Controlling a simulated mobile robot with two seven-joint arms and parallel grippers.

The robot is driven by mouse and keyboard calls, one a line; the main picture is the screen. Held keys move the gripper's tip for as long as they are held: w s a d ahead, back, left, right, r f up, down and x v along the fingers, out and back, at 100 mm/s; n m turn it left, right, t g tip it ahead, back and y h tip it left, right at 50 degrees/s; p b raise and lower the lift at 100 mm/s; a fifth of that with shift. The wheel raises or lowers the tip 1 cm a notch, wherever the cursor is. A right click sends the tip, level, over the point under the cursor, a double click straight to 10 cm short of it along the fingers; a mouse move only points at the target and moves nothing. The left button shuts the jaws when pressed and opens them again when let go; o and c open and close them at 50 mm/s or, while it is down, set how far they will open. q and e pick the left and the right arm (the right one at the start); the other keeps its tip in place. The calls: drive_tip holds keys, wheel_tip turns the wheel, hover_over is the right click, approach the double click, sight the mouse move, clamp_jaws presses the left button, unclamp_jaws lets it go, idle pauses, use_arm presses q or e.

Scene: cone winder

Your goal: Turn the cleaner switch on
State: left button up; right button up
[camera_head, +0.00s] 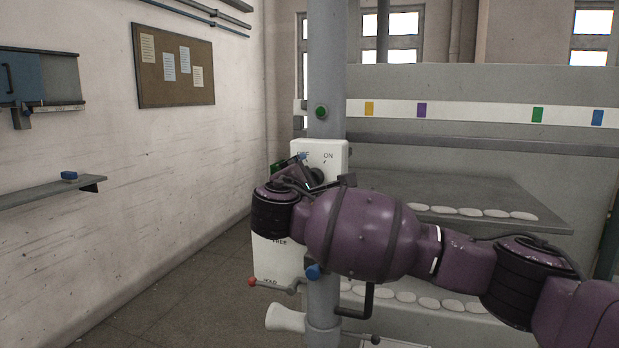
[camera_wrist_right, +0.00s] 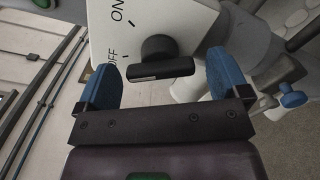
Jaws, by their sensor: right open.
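The cleaner switch is a black rotary knob (camera_wrist_right: 158,50) on a white plate (camera_wrist_right: 188,22) marked OFF and ON. In the right wrist view its bar lies crosswise, with its left end near the OFF mark. In the head view the plate (camera_head: 336,153) is on the grey column, and the knob (camera_head: 318,176) is partly hidden by my right wrist. My right gripper (camera_wrist_right: 163,70) is open, with one blue finger on each side of the knob's bar and a visible gap to each. My left gripper is not in view.
A blue knob (camera_head: 313,271) is on the column (camera_head: 327,55), and a green button (camera_head: 321,112) is higher up. A grey shelf (camera_head: 450,185) with white discs stands to the right.

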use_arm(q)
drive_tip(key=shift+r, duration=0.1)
use_arm(e)
drive_tip(key=shift+w+d, duration=0.15)
drive_tip(key=shift+w, duration=0.15)
drive_tip(key=shift+c, duration=0.2)
